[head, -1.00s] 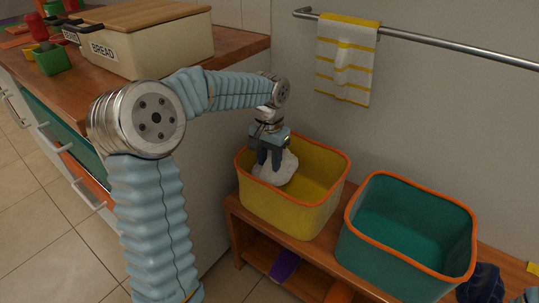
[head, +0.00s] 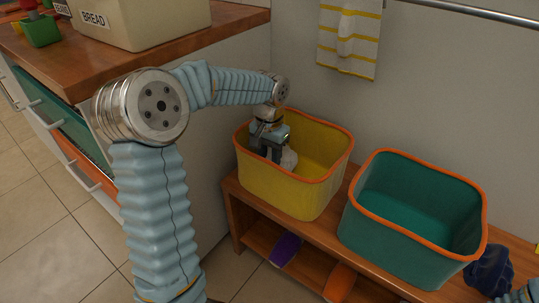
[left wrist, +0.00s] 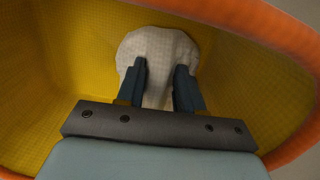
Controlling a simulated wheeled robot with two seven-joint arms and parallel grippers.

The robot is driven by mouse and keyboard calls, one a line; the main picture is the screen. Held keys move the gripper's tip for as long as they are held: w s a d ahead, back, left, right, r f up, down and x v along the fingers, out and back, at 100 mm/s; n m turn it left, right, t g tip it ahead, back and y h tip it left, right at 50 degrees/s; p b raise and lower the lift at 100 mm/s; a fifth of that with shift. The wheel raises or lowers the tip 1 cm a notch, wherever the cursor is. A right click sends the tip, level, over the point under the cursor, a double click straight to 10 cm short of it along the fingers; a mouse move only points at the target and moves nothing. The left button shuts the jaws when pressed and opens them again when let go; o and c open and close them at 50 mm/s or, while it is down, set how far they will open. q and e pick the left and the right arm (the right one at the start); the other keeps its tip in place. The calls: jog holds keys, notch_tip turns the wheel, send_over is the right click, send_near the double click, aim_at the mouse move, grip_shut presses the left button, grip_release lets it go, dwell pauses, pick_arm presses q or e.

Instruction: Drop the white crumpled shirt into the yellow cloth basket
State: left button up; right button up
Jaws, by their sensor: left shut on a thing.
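The yellow cloth basket (head: 317,187) with an orange rim stands on a wooden bench against the wall. My left gripper (head: 272,156) reaches down inside its left part. It is shut on the white crumpled shirt (head: 289,159), which is inside the basket, below the rim. In the left wrist view the shirt (left wrist: 158,45) bulges between and beyond the gripper's two fingers (left wrist: 160,68), with the yellow basket wall (left wrist: 60,60) around it. Whether the shirt touches the basket floor is hidden. My right gripper is out of view.
A teal basket (head: 400,248) with an orange rim stands right of the yellow one. A dark blue crumpled cloth (head: 489,268) lies at the bench's right. Purple (head: 286,250) and orange (head: 339,282) items sit on the lower shelf. A counter with a bread box (head: 140,22) is at left.

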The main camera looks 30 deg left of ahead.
pick_arm(q)
jog(key=shift+f+b, duration=0.85)
jog(key=shift+f, duration=0.6)
jog(key=o, duration=1.2)
jog(key=shift+r, duration=0.1)
jog(key=shift+r, duration=0.3)
notch_tip(320, 180, up, 13)
jog(key=p, duration=0.2)
jog(key=shift+r+p, duration=0.1)
jog(key=shift+p, duration=0.3)
